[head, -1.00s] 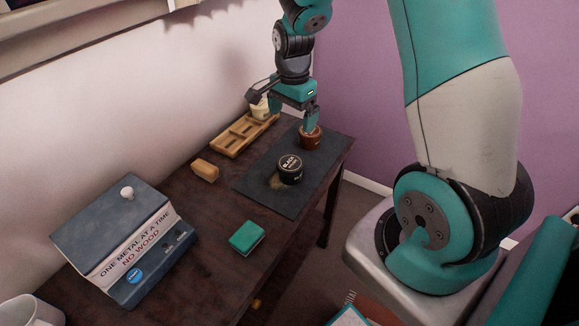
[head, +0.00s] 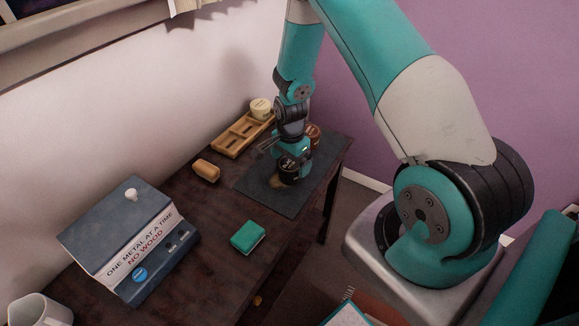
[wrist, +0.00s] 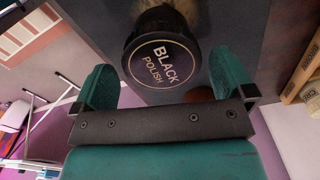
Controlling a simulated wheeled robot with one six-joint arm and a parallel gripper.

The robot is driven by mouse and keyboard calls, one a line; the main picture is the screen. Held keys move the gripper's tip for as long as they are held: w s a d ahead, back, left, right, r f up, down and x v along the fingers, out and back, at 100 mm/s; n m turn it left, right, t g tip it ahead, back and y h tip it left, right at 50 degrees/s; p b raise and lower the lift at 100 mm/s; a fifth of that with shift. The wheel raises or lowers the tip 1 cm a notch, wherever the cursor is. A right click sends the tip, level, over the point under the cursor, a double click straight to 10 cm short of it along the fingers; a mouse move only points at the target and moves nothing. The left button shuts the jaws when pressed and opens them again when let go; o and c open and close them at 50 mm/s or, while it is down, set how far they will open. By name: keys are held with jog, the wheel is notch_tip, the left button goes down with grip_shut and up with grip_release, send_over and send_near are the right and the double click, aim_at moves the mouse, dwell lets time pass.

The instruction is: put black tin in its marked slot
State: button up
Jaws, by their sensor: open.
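The black tin (head: 287,176), with a round lid reading "BLACK POLISH", stands on the dark mat (head: 262,186). In the wrist view the black tin (wrist: 158,62) lies between and slightly beyond my open fingers. My gripper (head: 291,163) is low over the tin and partly hides it in the head view; in the wrist view my gripper (wrist: 164,75) is open with a finger on each side. I cannot tell whether the fingers touch it. The wooden slot tray (head: 225,148) is at the back; a cream tin (head: 261,108) sits in its far compartment.
A brown tin (head: 313,132) stands on the mat behind my gripper. A wooden brush or block (head: 206,170) and a green sponge-like block (head: 247,236) lie on the table. A blue box with a sign (head: 115,235) and a white mug (head: 40,311) are nearer.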

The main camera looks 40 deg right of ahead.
jog(key=shift+f, duration=1.15)
jog(key=c, duration=0.9)
jog(key=shift+r, duration=0.1)
